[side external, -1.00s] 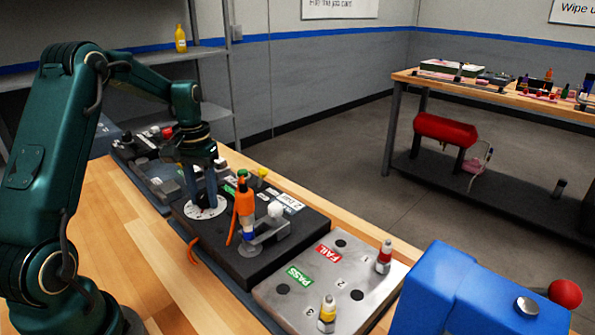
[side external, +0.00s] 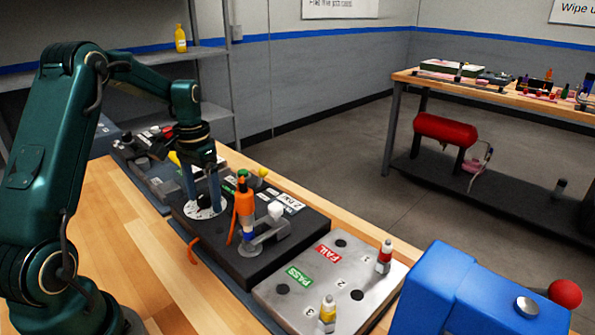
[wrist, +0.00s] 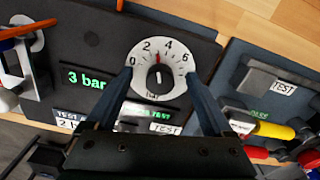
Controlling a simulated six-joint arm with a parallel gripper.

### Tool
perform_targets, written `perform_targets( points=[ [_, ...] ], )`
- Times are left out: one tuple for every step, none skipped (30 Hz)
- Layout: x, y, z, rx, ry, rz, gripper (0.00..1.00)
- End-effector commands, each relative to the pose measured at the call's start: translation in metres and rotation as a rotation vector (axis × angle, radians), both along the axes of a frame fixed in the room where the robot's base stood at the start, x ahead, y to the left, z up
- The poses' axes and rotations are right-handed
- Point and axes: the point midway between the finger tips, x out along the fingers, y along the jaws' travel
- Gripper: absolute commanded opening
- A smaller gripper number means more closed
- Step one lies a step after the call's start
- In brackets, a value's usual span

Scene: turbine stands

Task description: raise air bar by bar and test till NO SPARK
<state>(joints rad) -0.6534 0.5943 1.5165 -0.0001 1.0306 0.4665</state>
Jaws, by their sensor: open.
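The white round dial (wrist: 136,50) is marked 0, 2, 4, 6 and has a dark knob (wrist: 158,77) in its middle. A red mark sits between 2 and 4. The green display (wrist: 86,79) beside it reads 3 bar. My gripper (wrist: 158,75) is open, its two fingers on either side of the knob; it also shows in the side view (side external: 203,207) over the dial. An orange boot (side external: 244,203) stands upright on the black tester block (side external: 287,245). A second green display, near the TEST label (wrist: 165,129), is partly hidden by my gripper.
A metal plate (side external: 263,296) with PASS and FAIL labels holds a red-topped plug (side external: 384,257) and a yellow-topped plug (side external: 327,313). A blue box (side external: 450,290) with a red ball stands at front right. Other test stations sit beyond the dial.

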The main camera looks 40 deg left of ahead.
Motion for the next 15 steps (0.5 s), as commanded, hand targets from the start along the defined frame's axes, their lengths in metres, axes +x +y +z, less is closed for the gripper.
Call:
perform_targets(
  points=[
    [0.0, 0.0, 0.0, 0.0, 0.0, 0.0, 0.86],
    [0.0, 0.0, 0.0, 0.0, 0.0, 0.0, 0.86],
    [0.0, 0.0, 0.0, 0.0, 0.0, 0.0, 0.86],
    [0.0, 0.0, 0.001, 0.0, 0.0, 0.0, 0.86],
    [0.0, 0.0, 0.002, 0.0, -0.001, 0.0, 0.86],
    [0.0, 0.0, 0.004, 0.001, -0.001, 0.0, 0.86],
    [0.0, 0.0, 0.006, 0.001, -0.001, 0.0, 0.86],
    [0.001, 0.0, 0.008, 0.001, -0.002, 0.0, 0.86],
    [0.001, 0.0, 0.012, 0.002, -0.003, 0.0, 0.86],
    [0.001, 0.0, 0.014, 0.001, -0.002, 0.0, 0.86],
    [0.001, 0.001, 0.016, 0.003, -0.003, 0.0, 0.86],
    [0.001, 0.0, 0.019, 0.001, -0.002, 0.0, 0.86],
    [0.0, 0.0, 0.021, 0.001, -0.002, 0.0, 0.86],
    [0.0, 0.0, 0.024, 0.001, -0.002, 0.0, 0.86],
    [0.0, 0.0, 0.027, 0.002, -0.003, 0.0, 0.86]
  ],
)
